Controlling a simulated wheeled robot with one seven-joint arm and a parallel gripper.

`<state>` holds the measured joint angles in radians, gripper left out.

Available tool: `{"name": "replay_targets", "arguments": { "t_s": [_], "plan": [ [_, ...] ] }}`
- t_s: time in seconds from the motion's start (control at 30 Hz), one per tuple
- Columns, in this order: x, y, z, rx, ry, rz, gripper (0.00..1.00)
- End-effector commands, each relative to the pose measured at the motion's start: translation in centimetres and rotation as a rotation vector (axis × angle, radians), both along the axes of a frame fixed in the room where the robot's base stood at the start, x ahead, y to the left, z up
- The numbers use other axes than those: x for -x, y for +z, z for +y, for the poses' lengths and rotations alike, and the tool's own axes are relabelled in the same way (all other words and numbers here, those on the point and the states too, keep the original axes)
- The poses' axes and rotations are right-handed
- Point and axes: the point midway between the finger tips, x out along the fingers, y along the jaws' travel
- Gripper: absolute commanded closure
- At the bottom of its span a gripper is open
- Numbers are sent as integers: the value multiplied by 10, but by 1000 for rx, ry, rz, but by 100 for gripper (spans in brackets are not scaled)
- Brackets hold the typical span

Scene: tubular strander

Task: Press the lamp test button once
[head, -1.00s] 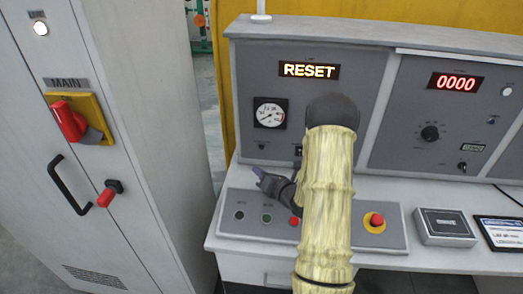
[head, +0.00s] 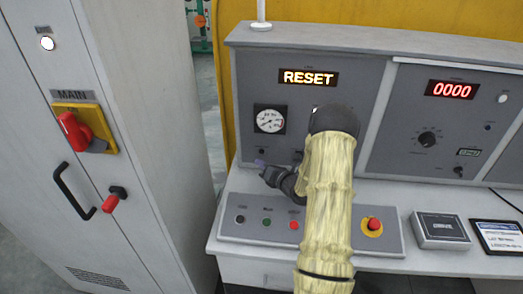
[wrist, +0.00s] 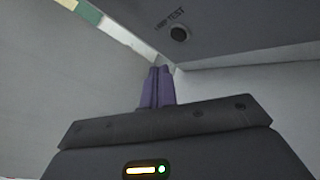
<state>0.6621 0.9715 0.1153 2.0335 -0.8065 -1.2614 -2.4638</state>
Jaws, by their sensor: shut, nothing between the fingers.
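The lamp test button (wrist: 179,33) is a small dark round button under a "LAMP TEST" label in the wrist view. In the head view a small dark button (head: 262,152) sits below the round gauge on the upright panel; its label is too small to read there. My gripper (head: 260,163) is shut and empty, just below that button and in front of the panel. In the wrist view its purple fingertips (wrist: 160,72) are together, below and left of the button, and apart from it in the picture.
The upright panel carries a gauge (head: 270,120) and a lit RESET display (head: 308,77). The sloped desk panel has several buttons and a red emergency stop (head: 373,225) on yellow. A grey cabinet with a red MAIN switch (head: 75,130) stands at left. My arm hides part of the console.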

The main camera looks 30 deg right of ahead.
Motion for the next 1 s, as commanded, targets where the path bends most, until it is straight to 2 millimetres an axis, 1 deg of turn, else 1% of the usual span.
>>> {"name": "replay_targets", "arguments": {
  "t_s": [0.03, 0.13, 0.3, 1.0],
  "plan": [
    [-5, -3, -3, 3, 1, -1, 100],
    [-14, -3, -9, 2, 2, -2, 100],
    [-22, -1, -14, 1, 1, -1, 100],
    [-22, 0, -15, 0, 1, 1, 100]
  ]
}}
